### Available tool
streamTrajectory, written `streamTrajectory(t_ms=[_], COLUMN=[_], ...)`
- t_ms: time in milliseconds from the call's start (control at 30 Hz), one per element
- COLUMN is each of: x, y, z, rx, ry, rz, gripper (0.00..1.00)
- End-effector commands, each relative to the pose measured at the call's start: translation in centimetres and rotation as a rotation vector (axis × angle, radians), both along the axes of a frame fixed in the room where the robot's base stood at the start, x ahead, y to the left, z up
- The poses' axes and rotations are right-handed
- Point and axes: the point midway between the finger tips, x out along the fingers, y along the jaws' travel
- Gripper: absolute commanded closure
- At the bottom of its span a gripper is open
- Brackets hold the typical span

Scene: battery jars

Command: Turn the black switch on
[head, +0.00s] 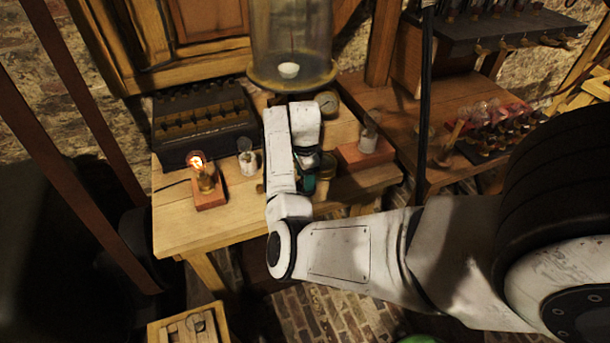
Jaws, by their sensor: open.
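My gripper (308,172) is at the front middle of the wooden table, below the white wrist link of my arm. It is small, dark and partly covered by the arm, and I see nothing held in it. A teal object (308,184) shows right at it; I cannot tell whether they touch. I cannot make out the black switch for certain; it may be hidden behind my arm. A lit bulb (204,178) stands on a small red base (210,198) at the table's left front.
A dark box with a row of compartments (205,122) stands at the table's back left. A small pale jar (247,160) is left of my arm, a glass bell (290,45) behind it. A red block (365,154) with a cylinder is to the right. Bare wood (235,222) lies at the front left.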

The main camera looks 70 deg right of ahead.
Motion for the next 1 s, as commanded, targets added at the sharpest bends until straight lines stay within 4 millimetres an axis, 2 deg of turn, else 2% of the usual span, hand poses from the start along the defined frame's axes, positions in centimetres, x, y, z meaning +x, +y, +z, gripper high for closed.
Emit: streamTrajectory(t_ms=[167,600,800,1000], x=[0.1,0.1,0.0,0.0], y=[-0.1,-0.1,0.0,0.0], z=[1.4,9.2,10.6,10.8], rx=[-0.004,-0.002,0.000,-0.001], ry=[-0.002,-0.003,0.000,0.001], rz=[-0.001,-0.001,0.000,0.000], gripper=[0.44,0.44,0.44,0.44])
